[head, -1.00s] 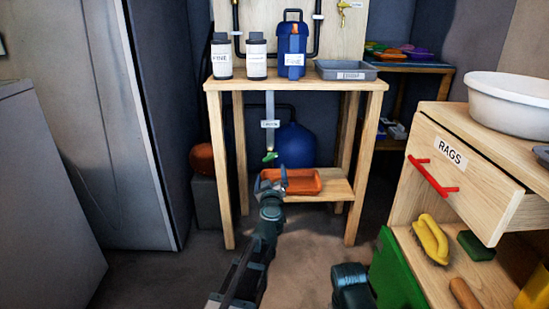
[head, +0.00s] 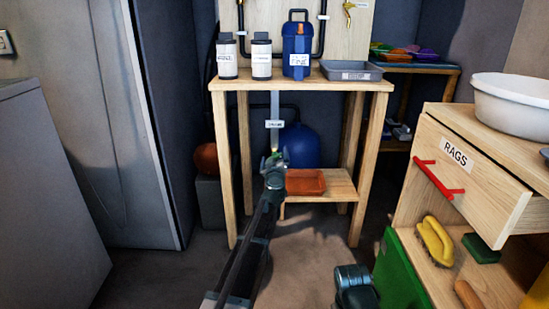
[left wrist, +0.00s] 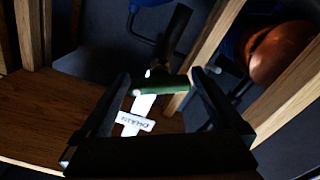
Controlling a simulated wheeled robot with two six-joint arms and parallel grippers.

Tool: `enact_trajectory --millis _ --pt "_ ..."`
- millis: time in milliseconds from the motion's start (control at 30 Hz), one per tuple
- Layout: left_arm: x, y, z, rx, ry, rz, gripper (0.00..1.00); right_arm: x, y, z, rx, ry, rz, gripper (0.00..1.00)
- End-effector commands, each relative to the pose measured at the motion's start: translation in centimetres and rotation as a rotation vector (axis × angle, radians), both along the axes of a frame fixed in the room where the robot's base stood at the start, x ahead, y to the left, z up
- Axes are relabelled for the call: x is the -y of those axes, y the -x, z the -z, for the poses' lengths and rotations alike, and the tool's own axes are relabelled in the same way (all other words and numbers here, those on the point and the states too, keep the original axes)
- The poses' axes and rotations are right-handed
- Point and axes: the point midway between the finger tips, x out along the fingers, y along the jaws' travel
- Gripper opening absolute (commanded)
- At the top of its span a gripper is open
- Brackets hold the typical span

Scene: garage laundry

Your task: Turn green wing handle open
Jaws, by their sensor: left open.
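The green wing handle (left wrist: 163,86) sits on the end of a thin pipe under the wooden bench. In the left wrist view it lies crosswise between the open fingers of my left gripper (left wrist: 161,82); contact cannot be told. In the head view my left gripper (head: 275,157) reaches in under the bench top and hides most of the handle. A white label (left wrist: 134,122) marks the pipe, and it also shows in the head view (head: 275,124). My right gripper is not seen; only a dark part of mine shows at the bottom.
An orange tray (head: 306,183) stands on the low shelf (head: 340,188), right of my gripper. A blue tank (head: 300,146) is behind the handle. Bench legs (head: 362,170) stand at both sides. The rags drawer (head: 470,175) sticks out at the right.

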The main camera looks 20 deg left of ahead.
Motion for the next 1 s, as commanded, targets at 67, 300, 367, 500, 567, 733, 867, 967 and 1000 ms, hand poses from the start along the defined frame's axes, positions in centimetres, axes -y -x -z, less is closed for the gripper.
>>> enact_trajectory --millis 67,300,367,500,567,733,867,967,1000 --pt "0.00 0.06 0.00 0.000 0.000 0.000 1.00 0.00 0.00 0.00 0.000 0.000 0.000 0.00" --pt "0.00 0.07 0.00 0.000 0.000 0.000 0.68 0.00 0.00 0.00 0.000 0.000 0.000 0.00" --pt "0.00 0.07 0.00 0.000 0.000 0.000 0.57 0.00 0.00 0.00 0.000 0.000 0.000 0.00" --pt "-0.01 0.09 0.01 0.000 0.000 0.000 0.32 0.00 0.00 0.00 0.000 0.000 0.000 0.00" --pt "-0.01 0.09 0.01 0.000 0.000 0.000 0.24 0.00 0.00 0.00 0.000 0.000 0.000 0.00" --pt "-0.02 0.09 0.01 0.003 0.013 -0.001 0.24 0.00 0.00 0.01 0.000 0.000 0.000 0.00" --pt "-0.02 0.09 0.02 0.014 0.052 -0.001 0.24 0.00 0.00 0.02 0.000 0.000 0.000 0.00" --pt "-0.05 0.10 0.03 0.030 0.105 -0.001 0.24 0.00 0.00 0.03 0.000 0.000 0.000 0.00" --pt "-0.06 0.10 0.03 0.038 0.133 -0.001 0.24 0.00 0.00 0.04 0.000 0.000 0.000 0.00"
